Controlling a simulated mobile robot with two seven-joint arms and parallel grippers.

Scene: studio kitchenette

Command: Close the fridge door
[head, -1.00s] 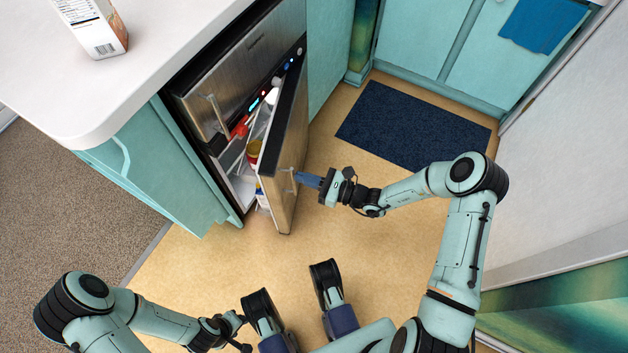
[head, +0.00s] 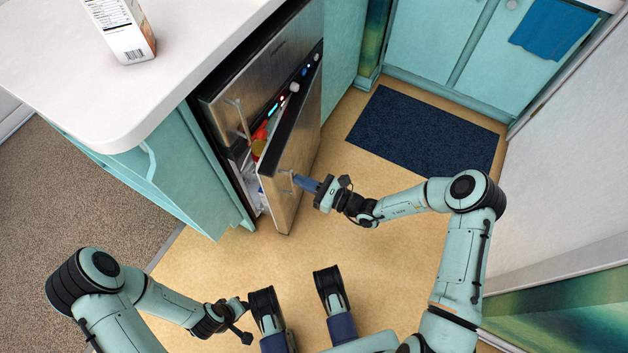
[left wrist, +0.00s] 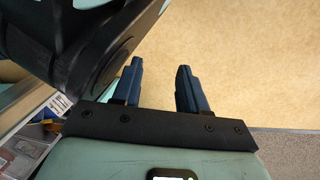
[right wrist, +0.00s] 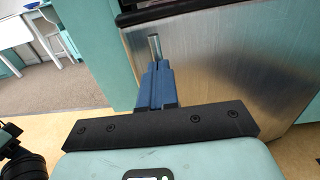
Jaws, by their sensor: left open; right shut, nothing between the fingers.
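The fridge door (head: 292,160) is a brushed-steel panel standing partly open, with a narrow gap showing the lit, stocked inside. The fridge (head: 258,70) is built in under the white counter. My right gripper (head: 304,183) is shut and empty, with its blue fingertips at the outer face of the door by its small metal handle (head: 287,180). In the right wrist view the shut fingers (right wrist: 155,68) are right at the handle bar; I cannot tell whether they touch. My left gripper (left wrist: 156,66) is open and empty, away from the fridge.
The white counter (head: 170,55) carries a carton (head: 122,30). Food (head: 259,150) shows inside the door gap. A dark blue mat (head: 425,128) lies on the floor beyond my right arm. A white wall panel (head: 560,160) stands at the right. The floor before the door is clear.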

